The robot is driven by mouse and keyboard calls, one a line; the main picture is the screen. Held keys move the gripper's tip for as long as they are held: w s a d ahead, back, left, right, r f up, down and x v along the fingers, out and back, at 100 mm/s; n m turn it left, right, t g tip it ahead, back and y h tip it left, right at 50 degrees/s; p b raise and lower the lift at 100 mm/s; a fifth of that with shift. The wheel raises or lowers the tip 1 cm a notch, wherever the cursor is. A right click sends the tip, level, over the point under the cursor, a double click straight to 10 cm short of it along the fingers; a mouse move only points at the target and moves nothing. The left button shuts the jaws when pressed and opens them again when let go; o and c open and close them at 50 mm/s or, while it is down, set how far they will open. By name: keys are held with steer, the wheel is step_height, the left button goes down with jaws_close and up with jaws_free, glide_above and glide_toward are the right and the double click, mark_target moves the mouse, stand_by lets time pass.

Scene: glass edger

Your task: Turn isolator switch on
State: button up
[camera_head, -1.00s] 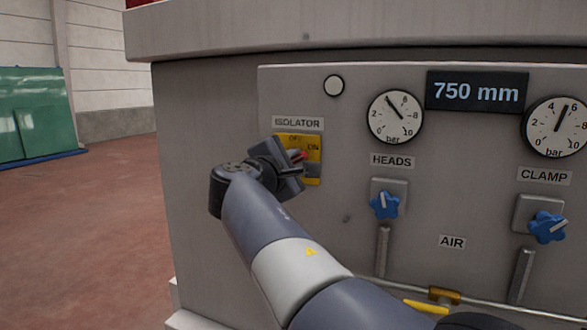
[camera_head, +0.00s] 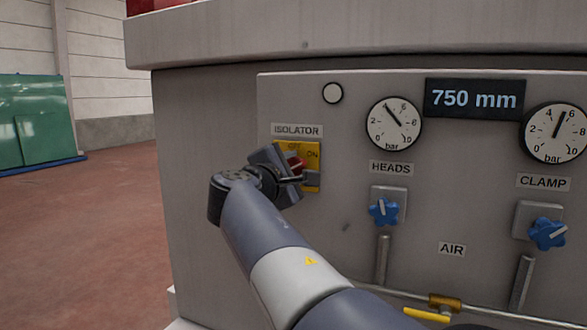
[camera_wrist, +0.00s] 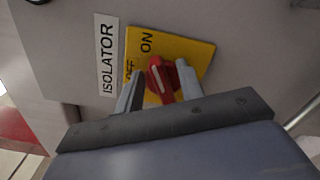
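The isolator switch is a red knob (camera_wrist: 162,80) on a yellow plate (camera_wrist: 195,52) marked OFF and ON. In the wrist view the white line on the knob points toward the ON mark. My gripper (camera_wrist: 160,85) has one finger on each side of the knob. Some yellow plate shows between the left finger and the knob; the right finger lies close beside the knob, and I cannot tell if it touches. In the head view my gripper (camera_head: 292,179) hides the left part of the plate (camera_head: 312,178), and the red knob (camera_head: 297,164) shows partly behind it.
The ISOLATOR label (camera_head: 297,131) is above the plate. To the right are the blue HEADS knob (camera_head: 383,211), the blue CLAMP knob (camera_head: 547,234) and two gauges (camera_head: 393,123). A yellow-handled valve (camera_head: 427,315) sits low. Open floor (camera_head: 80,240) lies to the left.

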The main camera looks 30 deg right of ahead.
steer(key=b+v, duration=0.1)
steer(key=v, duration=0.9)
steer(key=shift+s+a, duration=0.3)
steer(key=p+x, duration=0.1)
steer(key=x, duration=1)
steer(key=shift+a, duration=0.1)
